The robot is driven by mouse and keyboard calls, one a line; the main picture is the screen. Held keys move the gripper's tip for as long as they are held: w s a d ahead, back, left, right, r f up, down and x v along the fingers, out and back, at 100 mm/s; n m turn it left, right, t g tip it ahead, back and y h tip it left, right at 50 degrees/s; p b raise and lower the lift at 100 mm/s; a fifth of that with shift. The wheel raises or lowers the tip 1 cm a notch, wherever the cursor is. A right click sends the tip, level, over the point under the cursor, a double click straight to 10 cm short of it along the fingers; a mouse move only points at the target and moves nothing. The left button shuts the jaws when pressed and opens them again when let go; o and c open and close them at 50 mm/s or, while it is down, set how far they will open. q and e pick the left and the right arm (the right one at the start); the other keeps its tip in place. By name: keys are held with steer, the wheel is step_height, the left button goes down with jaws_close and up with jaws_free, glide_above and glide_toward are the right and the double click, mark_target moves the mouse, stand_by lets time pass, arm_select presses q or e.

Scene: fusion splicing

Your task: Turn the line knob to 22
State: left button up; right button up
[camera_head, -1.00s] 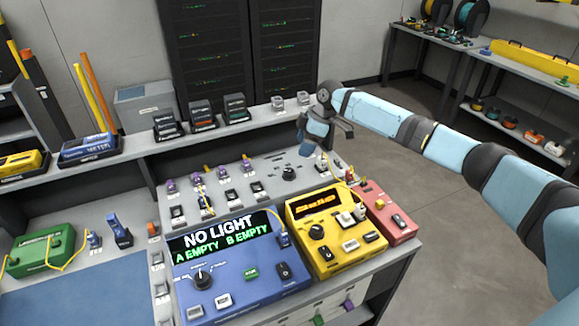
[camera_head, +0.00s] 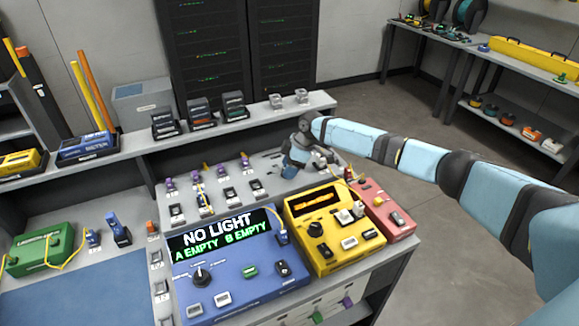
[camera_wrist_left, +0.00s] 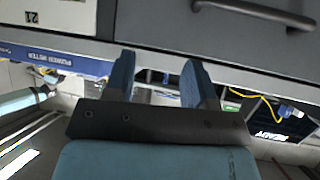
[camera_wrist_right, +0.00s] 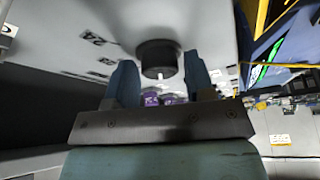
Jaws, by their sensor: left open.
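The line knob (camera_wrist_right: 158,57) is a dark round knob on a grey panel, with a pale mark on its rim, in the right wrist view. Small dark printed labels lie left of it; one label (camera_wrist_right: 93,38) looks like 22, but it is blurred. My right gripper (camera_wrist_right: 160,78) is open, its two fingers on either side of the knob with gaps showing. In the head view my right gripper (camera_head: 289,167) is low over the grey panel (camera_head: 240,210) and hides the knob. My left gripper (camera_wrist_left: 158,75) is open and empty, and is out of the head view.
A blue box (camera_head: 235,275) with a NO LIGHT screen, a yellow box (camera_head: 335,252) and a red box (camera_head: 388,212) stand in front of the panel. Purple-capped connectors (camera_head: 206,171) stand left of my right gripper. A dark handle (camera_wrist_left: 255,12) is near my left gripper.

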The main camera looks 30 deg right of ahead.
steer(key=c, duration=0.6)
steer(key=shift+o, duration=0.2)
steer(key=shift+a+r+m+t+p, duration=0.1)
steer(key=shift+r+m+t+p, duration=0.2)
steer(key=shift+m+p, duration=0.75)
steer(key=m+t+h+p, duration=0.1)
steer(key=m+p, duration=0.3)
steer(key=p, duration=0.1)
steer(key=shift+s+a+p, duration=0.1)
steer(key=shift+p, duration=0.25)
steer(key=shift+f+m+h+p, duration=0.1)
steer(key=shift+m+h+p, duration=0.35)
steer(key=shift+p, duration=0.1)
steer(key=shift+f+m+t+p, duration=0.1)
steer(key=shift+m+t+p, duration=0.2)
steer(key=shift+m+p, duration=0.1)
steer(key=o, duration=0.9)
